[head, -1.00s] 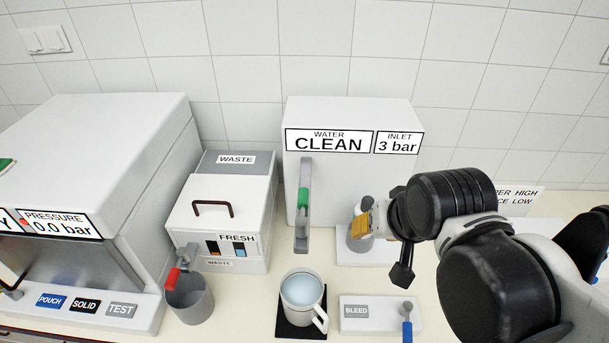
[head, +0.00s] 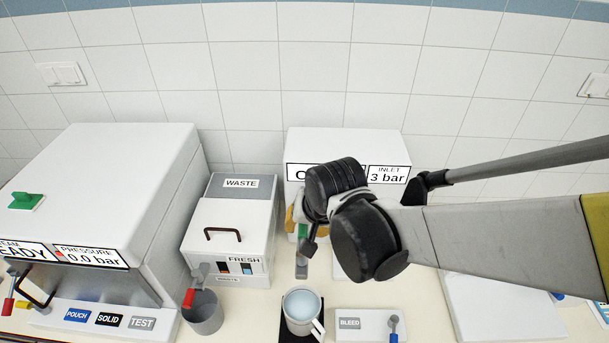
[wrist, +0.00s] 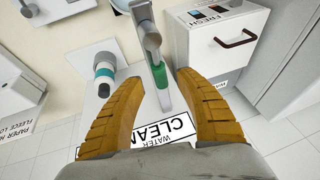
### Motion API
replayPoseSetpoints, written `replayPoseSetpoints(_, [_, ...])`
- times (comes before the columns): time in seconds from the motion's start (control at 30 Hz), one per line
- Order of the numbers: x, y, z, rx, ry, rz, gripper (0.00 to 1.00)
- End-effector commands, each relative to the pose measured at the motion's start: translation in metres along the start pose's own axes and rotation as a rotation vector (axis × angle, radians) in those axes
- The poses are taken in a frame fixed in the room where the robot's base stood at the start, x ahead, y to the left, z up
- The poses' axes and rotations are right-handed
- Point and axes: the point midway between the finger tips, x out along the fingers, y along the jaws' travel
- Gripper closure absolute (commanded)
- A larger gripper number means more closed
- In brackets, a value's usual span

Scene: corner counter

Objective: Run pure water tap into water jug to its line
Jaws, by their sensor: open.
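The clean-water unit (head: 300,145) stands against the wall, its CLEAN label partly hidden behind my gripper. Its tap (head: 301,270) has a grey body and a green grip, which shows clearly in the wrist view (wrist: 160,76). The white water jug (head: 289,322) stands upright on a black mat in front of the tap, with pale blue water inside. I cannot make out its line. My gripper (head: 297,224) is open at the tap; in the wrist view its orange fingers (wrist: 160,88) lie on either side of the green grip, apparently not closed on it.
A BLEED panel (head: 368,323) with a blue lever is right of the jug.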

Motion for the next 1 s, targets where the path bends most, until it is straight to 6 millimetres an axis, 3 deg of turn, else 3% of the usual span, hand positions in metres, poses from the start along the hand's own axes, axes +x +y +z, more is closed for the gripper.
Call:
replayPoseSetpoints(0.1, [0.020, 0.000, 0.000, 0.000, 0.000, 0.000, 0.58])
replayPoseSetpoints(0.23, [0.032, 0.000, 0.000, 0.000, 0.000, 0.000, 0.58])
replayPoseSetpoints(0.6, [0.037, 0.000, 0.000, 0.000, 0.000, 0.000, 0.58])
replayPoseSetpoints(0.73, [0.037, 0.000, 0.000, 0.000, 0.000, 0.000, 0.96])
replayPoseSetpoints(0.77, [0.037, 0.000, 0.000, 0.000, 0.000, 0.000, 1.00])
replayPoseSetpoints(1.0, [0.037, 0.000, 0.000, 0.000, 0.000, 0.000, 1.00])
